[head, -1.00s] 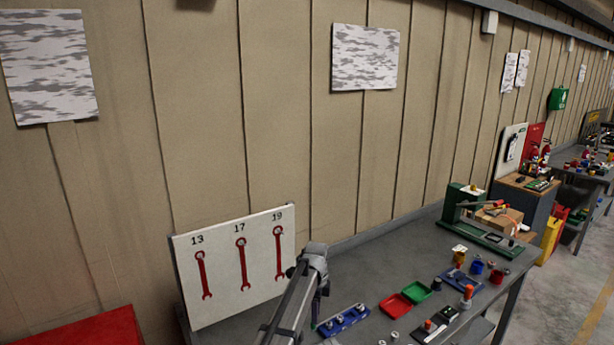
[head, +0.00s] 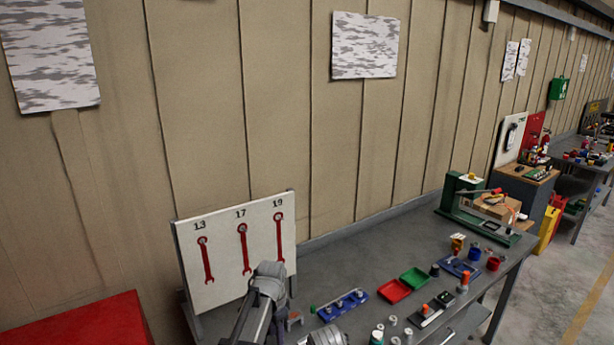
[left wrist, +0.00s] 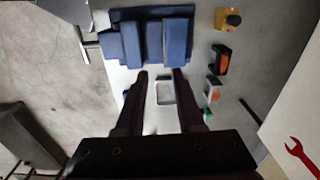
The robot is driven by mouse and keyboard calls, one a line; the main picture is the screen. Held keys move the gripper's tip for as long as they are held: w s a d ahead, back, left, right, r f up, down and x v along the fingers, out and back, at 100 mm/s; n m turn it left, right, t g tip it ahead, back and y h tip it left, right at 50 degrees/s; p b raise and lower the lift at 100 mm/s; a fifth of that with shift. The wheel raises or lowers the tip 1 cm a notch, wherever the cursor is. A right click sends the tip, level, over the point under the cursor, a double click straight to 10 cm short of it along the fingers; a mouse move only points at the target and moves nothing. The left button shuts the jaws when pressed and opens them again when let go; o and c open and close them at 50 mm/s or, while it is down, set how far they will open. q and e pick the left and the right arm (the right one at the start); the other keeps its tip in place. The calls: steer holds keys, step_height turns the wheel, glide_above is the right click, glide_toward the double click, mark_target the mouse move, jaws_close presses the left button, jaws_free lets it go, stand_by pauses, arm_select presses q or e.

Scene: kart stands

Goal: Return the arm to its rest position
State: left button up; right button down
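My left arm comes in from the bottom of the head view, its grey joint in front of the lower right of the white wrench board (head: 212,285). In the left wrist view my left gripper (left wrist: 160,74) has its two dark fingers apart with nothing held between them. A pale surface with a small square tray (left wrist: 165,92) shows below and beyond the fingers. The fingertips are hard to make out in the head view. A grey rounded part at the bottom centre of the head view looks like part of my arm. My right gripper is not seen.
The grey bench (head: 385,250) carries a blue holder (head: 343,306), a red tray (head: 394,291), a green tray (head: 415,278) and several small parts. A green press (head: 452,192) stands farther back. A red surface (head: 85,325) is at lower left. The bench's middle back is clear.

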arm_select(q)
steer(key=s+a+n, duration=0.4)
steer(key=s+n, duration=0.1)
steer(key=s, duration=0.3)
steer(key=s+a+n, duration=0.4)
steer(key=s+n, duration=0.2)
steer(key=s, duration=0.2)
steer(key=s+d+f+m+y+b, duration=0.1)
steer(key=s+d+f+m+b, duration=0.3)
steer(key=d+f+b, duration=0.6)
steer(key=shift+s+d+f+g+b, duration=0.3)
steer(key=shift+s+f+b, duration=0.2)
steer(key=shift+s, duration=0.3)
